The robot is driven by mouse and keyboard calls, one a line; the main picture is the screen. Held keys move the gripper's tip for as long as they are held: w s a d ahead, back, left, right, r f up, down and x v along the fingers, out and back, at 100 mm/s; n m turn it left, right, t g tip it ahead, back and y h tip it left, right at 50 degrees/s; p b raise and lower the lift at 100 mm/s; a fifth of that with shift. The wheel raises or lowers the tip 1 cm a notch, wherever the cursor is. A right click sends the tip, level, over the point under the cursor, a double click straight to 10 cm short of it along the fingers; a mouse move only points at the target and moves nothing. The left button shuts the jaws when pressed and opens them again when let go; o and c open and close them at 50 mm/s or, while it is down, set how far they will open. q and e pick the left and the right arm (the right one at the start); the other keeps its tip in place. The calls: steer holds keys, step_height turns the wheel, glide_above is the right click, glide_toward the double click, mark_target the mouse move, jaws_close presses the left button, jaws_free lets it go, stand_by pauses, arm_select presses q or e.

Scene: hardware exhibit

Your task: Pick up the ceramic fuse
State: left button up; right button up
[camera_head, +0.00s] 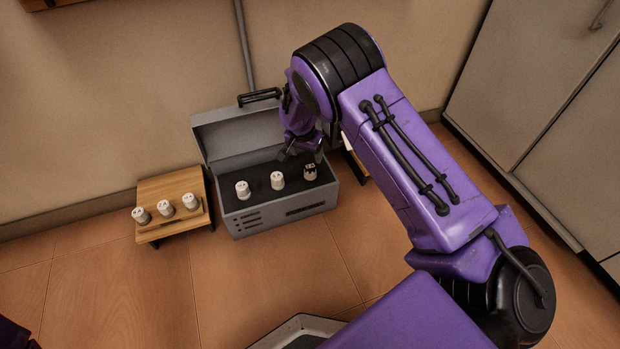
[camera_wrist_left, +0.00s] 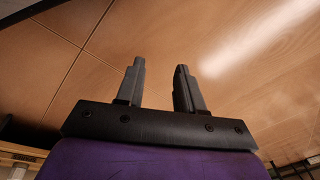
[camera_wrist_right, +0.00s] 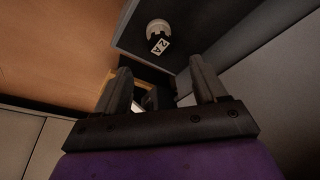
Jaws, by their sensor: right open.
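Several short white ceramic-looking fuses are in view. My right gripper (camera_head: 302,152) is over the box, close to the right one. My left gripper (camera_wrist_left: 160,66) is open and empty, facing bare floor.
The grey toolbox (camera_head: 262,219) has its lid raised against the wall. A small wooden stand (camera_head: 172,184) to its left bears three similar white pieces (camera_head: 166,208). Another object, partly hidden by my right arm, is right of the box. Grey cabinets (camera_head: 540,90) stand at right. The floor in front is clear.

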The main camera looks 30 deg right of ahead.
mark_target(310, 166)
steer(key=shift+w+d+f+b, duration=0.2)
steer(key=shift+w+f+b, duration=0.15)
steer(key=shift+w+b, duration=0.25)
steer(key=b+x, duration=0.2)
steer(key=x, duration=0.2)
steer(key=shift+s+d+f, duration=0.1)
steer(key=shift+f, duration=0.1)
step_height(310, 166, down, 2)
steer(key=shift+s+d+f+b, duration=0.1)
steer(key=shift+d+f+b, duration=0.1)
steer(key=shift+b, duration=1)
steer(key=b+x, duration=0.1)
steer(key=x, duration=0.1)
steer(key=shift+s+f+b, duration=0.1)
steer(key=shift+f+b, duration=0.2)
steer(key=shift+b, duration=0.1)
steer(key=shift+d, duration=0.1)
arm_select(q)
steer(key=a+f+m, duration=0.3)
steer(key=a+f, duration=0.1)
steer(key=f, duration=0.4)
steer(key=shift+s+a+g, duration=0.2)
steer(key=shift+s+g, duration=0.05)
steer(key=shift+g, duration=0.15)
arm_select(e)
steer(key=c, duration=1.1)
